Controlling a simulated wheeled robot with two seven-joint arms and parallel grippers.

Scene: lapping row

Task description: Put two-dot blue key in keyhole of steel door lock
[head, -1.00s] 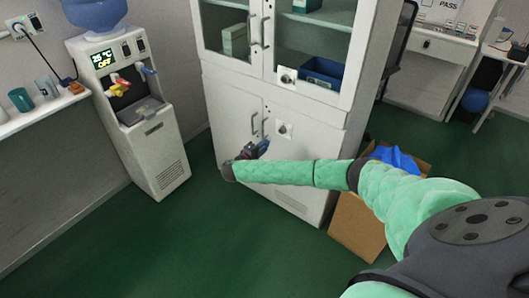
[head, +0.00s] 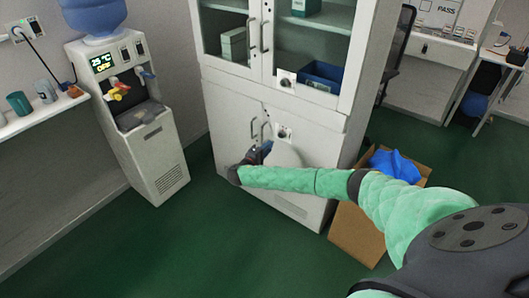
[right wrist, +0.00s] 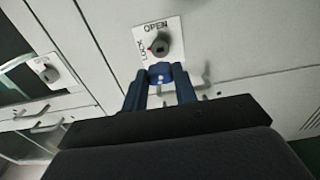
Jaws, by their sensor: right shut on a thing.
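My right gripper (right wrist: 160,88) is shut on a blue key (right wrist: 160,72), whose head shows between the fingertips in the right wrist view. Any dots on it are too small to tell. Just beyond it is a round steel door lock (right wrist: 158,45) on a white plate lettered OPEN and LOCK. The key overlaps the lower edge of the lock in this view; I cannot tell whether it touches. In the head view my right gripper (head: 262,150) is in front of the cabinet's lower doors, left of and below the lower lock (head: 284,133). My left gripper is not in view.
The white cabinet (head: 227,115) has handles close to the lock and an upper lock (head: 287,81). A cardboard box (head: 357,235) with blue stuff in it stands at its right. A water dispenser (head: 155,160) stands at the left. Green floor is clear in front.

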